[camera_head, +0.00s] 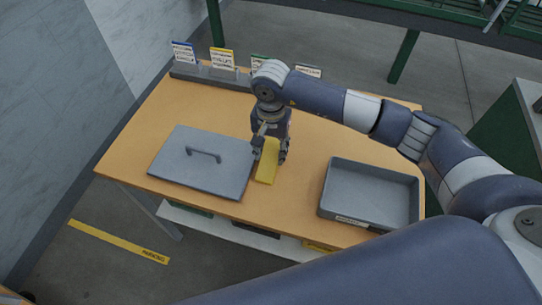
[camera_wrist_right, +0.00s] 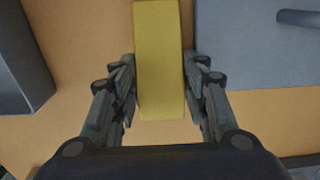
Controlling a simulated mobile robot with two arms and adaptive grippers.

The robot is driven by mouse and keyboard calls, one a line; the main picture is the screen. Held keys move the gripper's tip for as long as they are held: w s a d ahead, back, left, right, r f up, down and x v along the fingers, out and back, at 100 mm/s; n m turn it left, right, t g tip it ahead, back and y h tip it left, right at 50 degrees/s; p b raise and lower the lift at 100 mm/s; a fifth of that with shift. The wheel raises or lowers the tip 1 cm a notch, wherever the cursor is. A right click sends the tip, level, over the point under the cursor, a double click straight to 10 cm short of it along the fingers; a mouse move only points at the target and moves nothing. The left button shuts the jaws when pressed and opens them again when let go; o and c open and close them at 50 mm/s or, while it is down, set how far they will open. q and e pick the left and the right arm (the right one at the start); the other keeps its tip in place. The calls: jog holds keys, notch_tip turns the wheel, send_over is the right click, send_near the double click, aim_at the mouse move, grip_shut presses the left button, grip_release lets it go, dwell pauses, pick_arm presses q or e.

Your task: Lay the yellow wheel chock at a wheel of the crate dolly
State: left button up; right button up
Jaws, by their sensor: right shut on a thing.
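The yellow wheel chock (camera_head: 268,163) is at the middle of the wooden table, between the grey lid and the grey tray. My right gripper (camera_head: 269,152) reaches down over it and is shut on it. In the right wrist view the chock (camera_wrist_right: 160,60) lies between the two fingers of the gripper (camera_wrist_right: 160,95), one on each side. I cannot tell whether the chock touches the tabletop. My left gripper is not in view. No crate dolly or wheel can be made out in either view.
A grey lid with a handle (camera_head: 189,170) lies left of the chock on the wooden table (camera_head: 285,215). An open grey tray (camera_head: 369,202) stands at the right. A rack with several label cards (camera_head: 222,59) runs along the back edge. Yellow floor tape (camera_head: 118,242) lies at lower left.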

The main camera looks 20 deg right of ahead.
aim_at(269, 154)
jog(key=shift+c, duration=0.6)
jog(key=shift+r, duration=0.15)
jog(key=shift+r, duration=0.25)
jog(key=r, duration=0.1)
jog(key=r+b, duration=0.1)
jog(key=shift+s+a+r+b, duration=0.1)
jog(key=shift+a+r+b, duration=0.2)
jog(key=shift+r, duration=0.05)
jog(key=s+a+b, duration=0.1)
jog(key=s+a, duration=0.1)
jog(key=a, duration=0.2)
jog(key=s+a+r+b, duration=0.1)
jog(key=s+a, duration=0.1)
jog(key=a, duration=0.3)
jog(key=s+a+b, duration=0.1)
jog(key=s+a, duration=0.1)
jog(key=a, duration=0.3)
jog(key=shift+s+r, duration=0.15)
jog(key=shift+r, duration=0.1)
jog(key=s+d+r+n+p, duration=0.1)
jog(key=s+d+r+n, duration=0.2)
jog(key=d, duration=0.7)
jog(key=s+d+r+n+p, duration=0.1)
jog(key=s+d+r+n, duration=0.2)
jog(key=d, duration=0.6)
jog(key=shift+d+n, duration=0.4)
jog(key=shift+a, duration=0.1)
